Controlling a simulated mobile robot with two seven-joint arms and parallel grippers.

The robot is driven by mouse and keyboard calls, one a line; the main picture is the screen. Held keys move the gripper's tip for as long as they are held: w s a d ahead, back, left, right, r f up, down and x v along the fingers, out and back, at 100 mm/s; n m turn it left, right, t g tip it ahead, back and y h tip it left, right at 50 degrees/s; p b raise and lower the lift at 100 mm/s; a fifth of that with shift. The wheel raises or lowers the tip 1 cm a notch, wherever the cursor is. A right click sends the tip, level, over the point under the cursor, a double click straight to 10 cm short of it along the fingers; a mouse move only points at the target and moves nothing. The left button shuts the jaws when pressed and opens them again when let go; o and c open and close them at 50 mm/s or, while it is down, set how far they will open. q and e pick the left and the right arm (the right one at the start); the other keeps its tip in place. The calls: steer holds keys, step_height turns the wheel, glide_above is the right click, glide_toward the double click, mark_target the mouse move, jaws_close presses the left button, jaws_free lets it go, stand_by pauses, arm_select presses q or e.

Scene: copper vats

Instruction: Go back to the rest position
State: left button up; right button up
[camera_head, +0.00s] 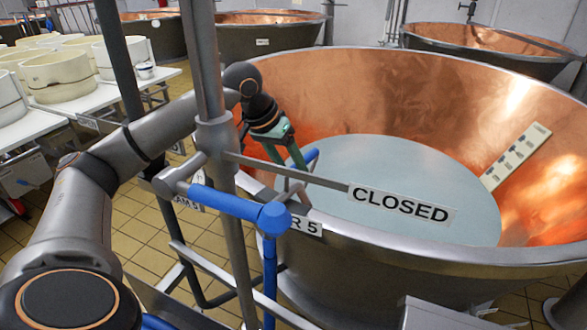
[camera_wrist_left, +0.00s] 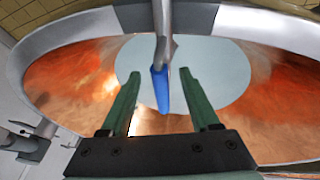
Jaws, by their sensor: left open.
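My left gripper (camera_head: 298,160) is open, with green fingers, over the near left rim of a large copper vat (camera_head: 400,90). In the left wrist view, the open fingers (camera_wrist_left: 158,73) show with a blue handle (camera_wrist_left: 160,90) in the gap between them. No contact with the fingers shows, and I cannot tell how deep the handle lies between them. In the head view, the blue handle's end (camera_head: 310,155) is beside the fingers, partly hidden. A bar with a "CLOSED" sign (camera_head: 402,207) extends right from the pipe. My right gripper is in neither view.
Pale liquid (camera_head: 400,170) fills the vat bottom. A vertical grey pipe (camera_head: 208,60) and a blue-covered pipe arm (camera_head: 235,207) stand close to my left arm. A white table (camera_head: 80,105) with pale tubs is at left. More copper vats (camera_head: 490,40) stand behind. Tiled floor shows at lower left.

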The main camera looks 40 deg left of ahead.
arm_select(q)
steer(key=p+v, duration=0.1)
steer(key=v, duration=0.9)
